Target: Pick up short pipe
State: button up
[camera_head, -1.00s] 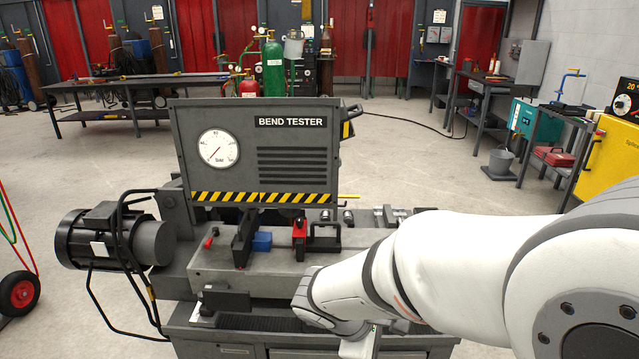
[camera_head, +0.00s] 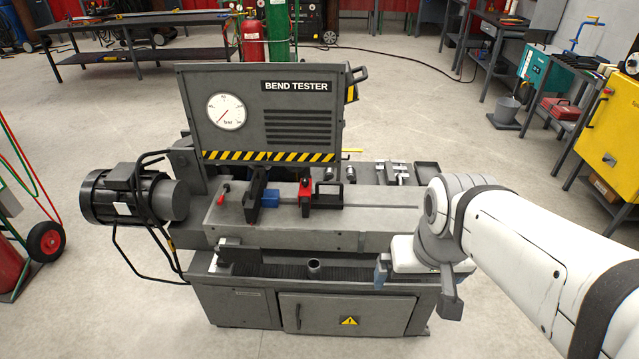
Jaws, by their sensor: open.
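A short grey pipe (camera_head: 314,269) stands upright, its open end facing up, on the black ribbed front shelf (camera_head: 278,263) of the bend tester (camera_head: 262,118). My gripper (camera_head: 416,288) is open and empty, to the right of the pipe at the right end of that shelf. Its two fingers are spread apart and point down. There is a clear gap between the nearer finger and the pipe.
A dark block (camera_head: 239,256) stands at the shelf's left end. Above the shelf, the grey machine bed (camera_head: 330,222) carries a blue block (camera_head: 271,199) and a red clamp (camera_head: 305,197). A motor (camera_head: 125,194) juts out left. Open floor surrounds the machine.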

aim_at(313, 265)
jog(key=u, duration=0.2)
jog(key=k, duration=0.2)
jog(key=z, duration=0.05)
jog(key=i, duration=1.2)
jog(key=u, duration=0.1)
